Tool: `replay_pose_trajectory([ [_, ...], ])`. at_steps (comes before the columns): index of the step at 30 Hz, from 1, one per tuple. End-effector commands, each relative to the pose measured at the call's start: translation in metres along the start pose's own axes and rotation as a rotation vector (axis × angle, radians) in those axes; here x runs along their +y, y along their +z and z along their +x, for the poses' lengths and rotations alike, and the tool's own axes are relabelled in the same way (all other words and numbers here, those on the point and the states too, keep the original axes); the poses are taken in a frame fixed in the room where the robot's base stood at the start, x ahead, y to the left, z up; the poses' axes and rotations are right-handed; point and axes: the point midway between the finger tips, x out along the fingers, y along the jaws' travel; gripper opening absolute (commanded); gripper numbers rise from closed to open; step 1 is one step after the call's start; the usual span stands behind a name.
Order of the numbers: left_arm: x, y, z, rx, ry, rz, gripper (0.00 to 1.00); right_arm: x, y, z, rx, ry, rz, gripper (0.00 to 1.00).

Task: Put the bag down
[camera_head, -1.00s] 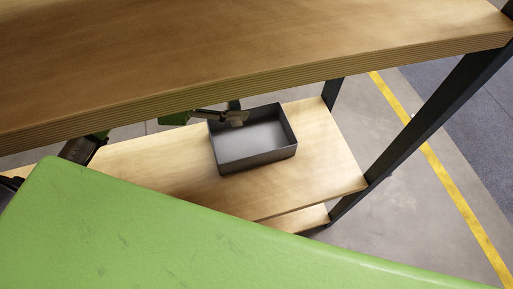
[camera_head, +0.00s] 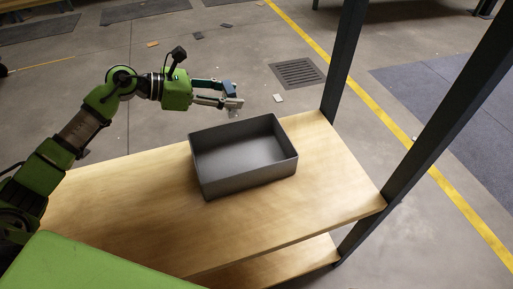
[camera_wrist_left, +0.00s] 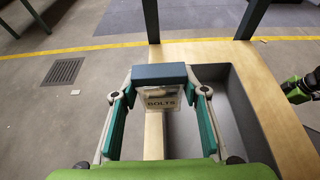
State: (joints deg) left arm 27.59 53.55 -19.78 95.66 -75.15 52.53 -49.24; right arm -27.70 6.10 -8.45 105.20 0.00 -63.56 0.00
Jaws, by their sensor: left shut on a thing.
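A small clear bag with a dark blue header and a "BOLTS" label (camera_wrist_left: 160,101) shows in the left wrist view between my left fingertips. My left gripper (camera_head: 233,96) is shut on it. In the head view the bag's blue header (camera_head: 229,88) shows at the fingertips; the rest of the bag is hard to make out there. The gripper is just beyond the far rim of a dark grey open tray (camera_head: 245,181) in the picture. The tray stands on a wooden shelf (camera_head: 325,185) and looks empty.
Dark uprights (camera_head: 345,60) stand at the shelf's far right corner and right side. Bare shelf lies left and right of the tray. A floor drain (camera_head: 298,73) and a yellow line (camera_head: 440,180) are on the concrete floor.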

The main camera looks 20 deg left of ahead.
Motion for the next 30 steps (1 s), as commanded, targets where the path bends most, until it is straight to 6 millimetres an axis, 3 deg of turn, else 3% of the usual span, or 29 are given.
replay_pose_trajectory([
  [7,-0.047,-0.006,0.051,-0.005,-0.005,0.001,0.16,-0.001,0.009,0.015,-0.011,-0.002,-0.002,0.4],
  [12,-0.063,-0.031,0.08,-0.004,-0.003,-0.003,0.16,-0.001,0.007,0.013,-0.006,-0.002,-0.001,0.4],
  [23,-0.078,-0.058,0.107,-0.002,-0.001,-0.003,0.16,-0.001,0.004,0.009,-0.005,-0.001,-0.001,0.4],
  [30,-0.077,-0.077,0.114,-0.003,0.001,0.0,0.16,0.001,-0.006,-0.011,0.008,0.001,0.001,0.4],
])
